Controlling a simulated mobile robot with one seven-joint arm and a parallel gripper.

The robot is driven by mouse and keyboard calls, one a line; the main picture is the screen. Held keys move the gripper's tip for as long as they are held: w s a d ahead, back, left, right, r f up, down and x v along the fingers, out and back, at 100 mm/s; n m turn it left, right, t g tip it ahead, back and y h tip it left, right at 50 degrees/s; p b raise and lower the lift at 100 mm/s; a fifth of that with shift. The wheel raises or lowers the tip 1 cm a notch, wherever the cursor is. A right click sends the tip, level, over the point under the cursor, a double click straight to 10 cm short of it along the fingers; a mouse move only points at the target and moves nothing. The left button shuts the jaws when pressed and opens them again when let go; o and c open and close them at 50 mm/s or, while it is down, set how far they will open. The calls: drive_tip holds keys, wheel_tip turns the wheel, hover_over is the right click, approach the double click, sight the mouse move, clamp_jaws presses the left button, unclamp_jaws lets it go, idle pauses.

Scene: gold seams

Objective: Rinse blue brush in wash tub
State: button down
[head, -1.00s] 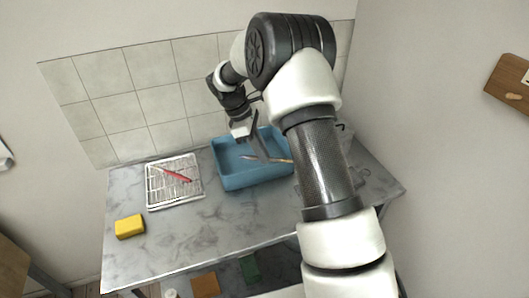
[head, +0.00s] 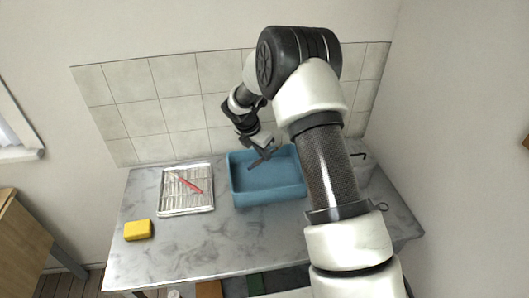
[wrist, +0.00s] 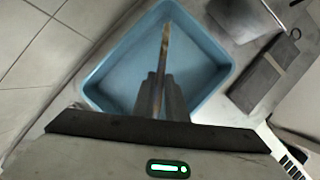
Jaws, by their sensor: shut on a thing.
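The wash tub (head: 270,200) is a blue rectangular basin on the grey stone counter. It also shows in the wrist view (wrist: 100,92). My gripper (head: 264,159) points down over the back part of the tub. In the wrist view my gripper (wrist: 161,82) is shut on a thin brush (wrist: 165,45) with a tan, wooden-looking length sticking out beyond the fingers over the tub. No blue part of the brush shows, and the rest is hidden by the fingers. I cannot tell whether it touches the tub floor.
A wire rack on a tray (head: 187,208) stands left of the tub with a red brush (head: 190,186) on it. A yellow sponge (head: 137,230) lies at the counter's front left. A grey container (head: 358,165) stands right of the tub. A tiled wall (head: 165,95) closes the back.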

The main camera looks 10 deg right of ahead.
drive_tip(key=shift+f+b, duration=3.65)
drive_tip(key=shift+f, duration=1.6)
drive_tip(key=shift+r+p, duration=3.8)
drive_tip(key=shift+r, duration=1.35)
drive_tip(key=shift+r+p, duration=1.5)
drive_tip(key=shift+r, duration=0.5)
